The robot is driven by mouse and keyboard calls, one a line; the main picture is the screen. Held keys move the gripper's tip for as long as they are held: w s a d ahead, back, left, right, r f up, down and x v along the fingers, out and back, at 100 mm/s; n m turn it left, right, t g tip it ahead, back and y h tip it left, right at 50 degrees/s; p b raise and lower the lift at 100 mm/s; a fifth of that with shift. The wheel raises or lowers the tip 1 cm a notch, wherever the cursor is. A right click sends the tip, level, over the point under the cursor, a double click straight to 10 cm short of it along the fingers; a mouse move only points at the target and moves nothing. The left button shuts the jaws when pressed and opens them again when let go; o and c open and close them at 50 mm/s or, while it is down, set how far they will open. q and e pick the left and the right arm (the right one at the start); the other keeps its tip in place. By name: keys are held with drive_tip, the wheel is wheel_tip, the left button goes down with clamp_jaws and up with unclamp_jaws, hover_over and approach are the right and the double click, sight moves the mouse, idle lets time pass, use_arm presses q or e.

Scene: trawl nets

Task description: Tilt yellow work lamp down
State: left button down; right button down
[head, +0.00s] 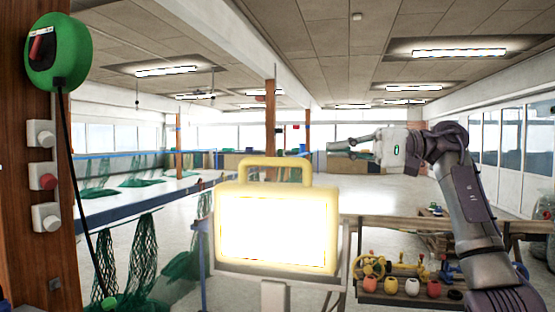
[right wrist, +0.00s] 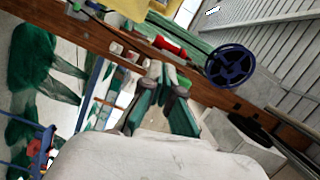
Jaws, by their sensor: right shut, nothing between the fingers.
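The yellow work lamp (head: 272,170) stands in the middle of the head view, with a yellow frame, a carrying handle on top and a bright, lit face towards me. It sits in a bracket on a grey post and looks roughly upright. My right gripper (head: 338,147) is above and right of the lamp, pointing left, apart from the handle in the picture. It is shut and empty. Its green-padded fingers (right wrist: 166,98) also show in the right wrist view. A yellow patch (right wrist: 125,8) is cut off at that view's top edge; I cannot tell whether it is the lamp. My left gripper is not in view.
A wooden post (head: 85,155) at left carries a green reel (head: 57,50), a hanging cable and several switch boxes (head: 48,180). Green nets (head: 140,245) hang beside a long blue-edged table. A rack with coloured floats (head: 410,286) stands below my right arm.

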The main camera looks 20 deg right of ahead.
drive_tip(key=p, duration=0.3)
hover_over(280, 183)
drive_tip(key=w+d, duration=0.3)
drive_tip(key=s+a, duration=0.1)
drive_tip(key=s+a+f, duration=0.1)
drive_tip(key=shift+s+a+f+p, duration=0.1)
drive_tip(key=shift+s+a+p, duration=0.2)
drive_tip(key=shift+p, duration=0.05)
drive_tip(key=shift+a, duration=0.1)
drive_tip(key=shift+a+f, duration=0.1)
drive_tip(key=shift+s, duration=0.15)
